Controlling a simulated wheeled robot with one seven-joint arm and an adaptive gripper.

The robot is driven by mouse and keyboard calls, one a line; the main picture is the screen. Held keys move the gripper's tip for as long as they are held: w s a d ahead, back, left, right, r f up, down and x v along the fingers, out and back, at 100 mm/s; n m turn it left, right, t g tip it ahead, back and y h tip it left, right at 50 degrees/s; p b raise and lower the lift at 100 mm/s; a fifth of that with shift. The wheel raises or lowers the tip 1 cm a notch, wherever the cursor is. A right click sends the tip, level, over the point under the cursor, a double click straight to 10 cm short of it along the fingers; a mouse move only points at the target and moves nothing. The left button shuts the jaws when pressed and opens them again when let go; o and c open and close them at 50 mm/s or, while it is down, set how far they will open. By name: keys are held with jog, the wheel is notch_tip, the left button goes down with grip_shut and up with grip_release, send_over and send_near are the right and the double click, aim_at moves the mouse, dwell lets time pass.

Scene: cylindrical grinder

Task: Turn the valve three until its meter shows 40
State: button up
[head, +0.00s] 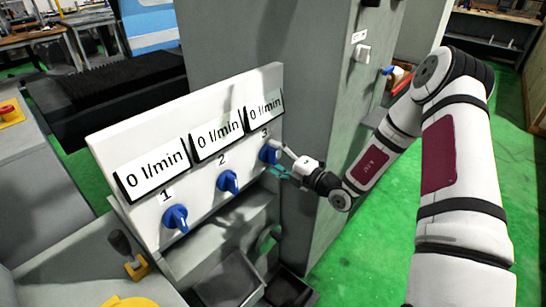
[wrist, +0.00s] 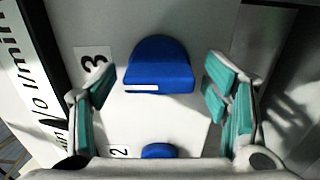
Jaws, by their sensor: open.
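Valve three (head: 267,153) is a blue knob under the label 3 on the white panel (head: 120,150), at the right end of the row. Its meter (head: 264,107) reads 0 l/min. My gripper (head: 276,160) is at valve three in the head view. In the wrist view my gripper (wrist: 158,98) is open, with its teal pads on either side of the blue knob (wrist: 160,68) and gaps on both sides. The knob has a white mark on its flat face. Whether the fingertips reach past the knob's front is hard to tell.
Valve two (head: 228,181) and valve one (head: 175,217) sit left of valve three; their meters (head: 218,139) and (head: 152,174) read 0 l/min. A grey cabinet (head: 330,150) stands right behind the panel. Dark bins (head: 232,280) lie below.

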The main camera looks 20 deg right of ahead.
jog(key=shift+w+a, duration=0.25)
jog(key=shift+w, duration=0.1)
jog(key=shift+c, duration=0.4)
jog(key=c, duration=1)
jog(key=shift+c, duration=0.2)
